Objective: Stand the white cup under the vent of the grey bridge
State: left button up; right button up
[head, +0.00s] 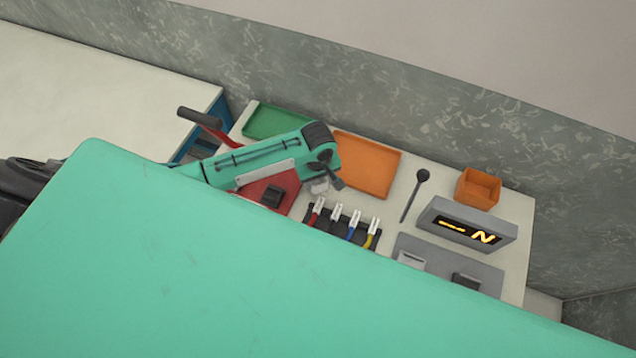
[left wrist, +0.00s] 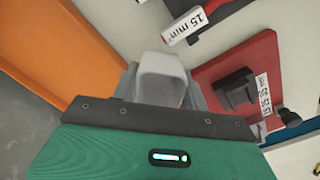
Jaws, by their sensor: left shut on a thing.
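My left gripper (head: 326,178) hangs over the workbench between the red plate and the orange tray. It is shut on a small whitish piece (head: 318,187), which looks like the white cup. In the left wrist view the piece (left wrist: 160,72) sits between the grey fingers, pale and rounded; its lower part is hidden. A grey box with a lit yellow display (head: 467,223), perhaps the grey bridge, stands at the right, apart from my gripper. I cannot make out a vent on it. My right gripper is not in view.
An orange tray (head: 374,152) and a green tray (head: 268,121) lie at the back. A red plate (head: 287,187) with a black block, several coloured leads (head: 352,226), a black-headed rod (head: 411,196), an orange bin (head: 478,188) and a grey plate (head: 440,262) crowd the bench. My teal body hides the front.

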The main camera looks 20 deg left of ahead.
aim_at(318, 186)
pick_arm(q)
jog(key=shift+f, duration=1.75)
jog(key=shift+f, duration=0.15)
jog(key=o, duration=1)
jog(key=shift+c, duration=0.2)
